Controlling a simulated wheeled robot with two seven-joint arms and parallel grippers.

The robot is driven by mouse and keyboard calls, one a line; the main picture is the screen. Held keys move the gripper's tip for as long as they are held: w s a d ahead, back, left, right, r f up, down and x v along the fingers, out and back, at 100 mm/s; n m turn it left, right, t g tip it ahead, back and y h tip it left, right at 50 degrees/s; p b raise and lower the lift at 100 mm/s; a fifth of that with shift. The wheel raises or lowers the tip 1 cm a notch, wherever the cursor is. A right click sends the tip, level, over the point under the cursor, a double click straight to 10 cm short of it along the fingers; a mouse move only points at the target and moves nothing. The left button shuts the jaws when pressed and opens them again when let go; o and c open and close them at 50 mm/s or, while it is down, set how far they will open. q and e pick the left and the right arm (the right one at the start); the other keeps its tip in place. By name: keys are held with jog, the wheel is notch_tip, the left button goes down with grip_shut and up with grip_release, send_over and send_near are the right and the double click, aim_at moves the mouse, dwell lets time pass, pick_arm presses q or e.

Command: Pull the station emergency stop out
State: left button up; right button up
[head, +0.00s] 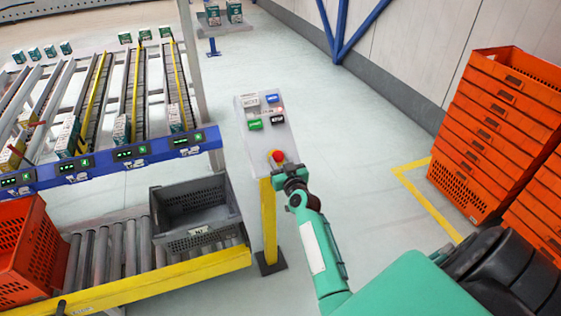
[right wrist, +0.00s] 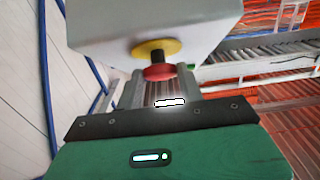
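The emergency stop is a red mushroom button (head: 277,156) on a yellow base, at the lower end of a tilted light-grey control panel (head: 262,128) on a yellow post. In the right wrist view the red button (right wrist: 160,71) stands off its yellow base (right wrist: 155,48) on a dark stem. My right gripper (head: 283,166) is right at the button. In the right wrist view its two grey fingers (right wrist: 161,84) are apart, one on each side of the red cap; I cannot tell whether they touch it. My left gripper is not in view.
Above the stop, the panel carries white, blue, green and black buttons (head: 276,117). A grey tote (head: 200,238) sits on the roller conveyor left of the post. An orange tote (head: 38,262) is further left. Stacked orange totes (head: 490,130) stand right. The floor between is clear.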

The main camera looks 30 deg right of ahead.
grip_shut()
jog(key=shift+s+r+p, duration=0.35)
jog(key=shift+r+p, duration=0.1)
jog(key=shift+p, duration=0.25)
jog(key=shift+w+f, duration=0.1)
jog(key=shift+o, duration=2.4)
grip_release()
jog(key=o, duration=0.3)
jog(key=shift+o, duration=0.3)
jog(key=shift+s+a, duration=0.1)
jog(key=shift+s, duration=0.1)
